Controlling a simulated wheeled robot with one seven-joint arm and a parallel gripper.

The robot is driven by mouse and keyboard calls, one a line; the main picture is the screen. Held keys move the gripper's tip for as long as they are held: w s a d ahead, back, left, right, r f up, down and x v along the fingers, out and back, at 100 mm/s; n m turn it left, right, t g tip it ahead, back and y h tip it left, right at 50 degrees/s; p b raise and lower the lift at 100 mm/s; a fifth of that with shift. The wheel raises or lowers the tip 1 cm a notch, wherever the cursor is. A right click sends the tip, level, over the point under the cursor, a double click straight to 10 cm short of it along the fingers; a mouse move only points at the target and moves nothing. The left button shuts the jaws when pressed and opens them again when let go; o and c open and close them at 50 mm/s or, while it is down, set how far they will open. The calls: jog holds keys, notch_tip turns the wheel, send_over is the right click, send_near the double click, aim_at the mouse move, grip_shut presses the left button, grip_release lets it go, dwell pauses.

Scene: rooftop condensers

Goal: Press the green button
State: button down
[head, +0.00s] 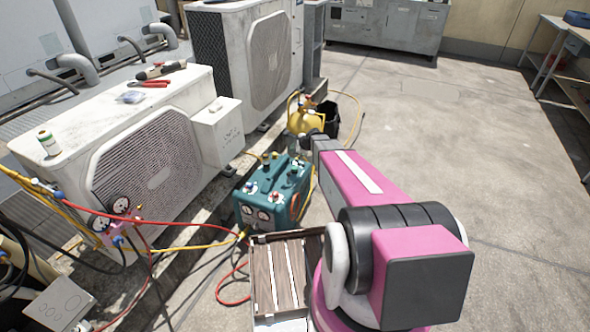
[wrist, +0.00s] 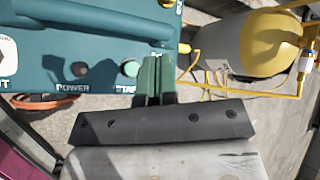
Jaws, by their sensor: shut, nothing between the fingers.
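The green button (wrist: 130,68) is a small round pale-green cap on the teal machine (wrist: 110,25), above a partly covered label that begins "STA". My gripper (wrist: 156,62) is shut and empty, with its fingertips just to the right of the button in the wrist view. I cannot tell whether the fingertips touch the panel; they appear apart from the button. The teal machine (head: 262,208) stands on the ground in the head view, with my arm reaching past its right side. I cannot make out the green button in the head view.
A dark switch (wrist: 80,70) marked POWER lies left of the button. A yellow-topped cylinder (head: 303,118) stands behind the machine. A wooden slatted crate (head: 262,275) is in front. Condenser units (head: 150,150) stand left; red and yellow hoses run nearby. The floor to the right is open.

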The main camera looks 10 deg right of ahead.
aim_at(294, 168)
jog(key=shift+a+f, duration=0.1)
jog(key=shift+f, duration=4.3)
jog(key=shift+f, duration=0.1)
jog(key=shift+f, duration=0.3)
jog(key=shift+f, duration=0.8)
jog(key=shift+r, duration=1.2)
jog(key=shift+r, duration=2.55)
